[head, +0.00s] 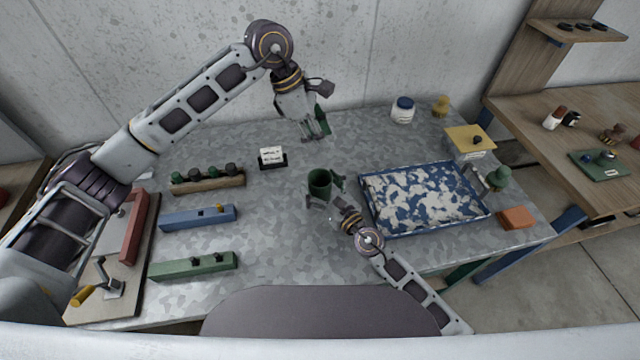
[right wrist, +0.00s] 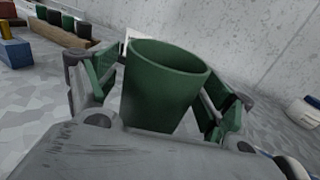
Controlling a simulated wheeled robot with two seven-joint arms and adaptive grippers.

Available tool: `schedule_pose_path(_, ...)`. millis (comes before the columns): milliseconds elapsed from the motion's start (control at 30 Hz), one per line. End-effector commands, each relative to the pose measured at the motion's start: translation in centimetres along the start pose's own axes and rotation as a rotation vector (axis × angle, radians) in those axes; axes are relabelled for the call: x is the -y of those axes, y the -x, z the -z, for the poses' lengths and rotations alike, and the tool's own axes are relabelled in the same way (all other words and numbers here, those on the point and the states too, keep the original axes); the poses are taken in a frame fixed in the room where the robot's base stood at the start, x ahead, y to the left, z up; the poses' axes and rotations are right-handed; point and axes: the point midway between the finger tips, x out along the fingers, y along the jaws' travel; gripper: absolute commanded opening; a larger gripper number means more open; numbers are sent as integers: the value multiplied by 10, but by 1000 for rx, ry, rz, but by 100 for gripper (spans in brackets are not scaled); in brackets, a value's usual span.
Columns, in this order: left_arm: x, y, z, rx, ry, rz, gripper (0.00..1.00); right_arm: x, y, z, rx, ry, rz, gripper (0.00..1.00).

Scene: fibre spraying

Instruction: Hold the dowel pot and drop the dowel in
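The dowel pot is a dark green, open-topped cup (head: 320,184), upright near the middle of the table. In the right wrist view the pot (right wrist: 163,90) stands between the two green finger pads of my right gripper (right wrist: 160,105), which are close in at its sides. In the head view my right gripper (head: 326,193) reaches it from the lower right. My left gripper (head: 315,132) points down above the table, behind the pot and apart from it. A green pad shows on it, but its finger gap is unclear. I cannot make out a dowel.
A blue tray (head: 378,221) with white patches lies right of the pot. A wooden rack (head: 208,185) with dark pieces, a blue block (head: 190,218) and a green block (head: 190,266) lie left. A small white card (head: 271,154) stands behind. The table around the pot is mostly clear.

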Motion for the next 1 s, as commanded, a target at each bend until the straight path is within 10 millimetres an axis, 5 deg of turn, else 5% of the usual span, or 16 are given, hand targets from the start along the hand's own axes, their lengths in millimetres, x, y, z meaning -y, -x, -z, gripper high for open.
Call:
schedule_pose_path(467,0,0,0,0,0,0,36,0,3,0,-1,1,-1,83)
schedule_pose_path(1000,0,0,0,0,0,0,36,0,33,1,-1,2,-1,83)
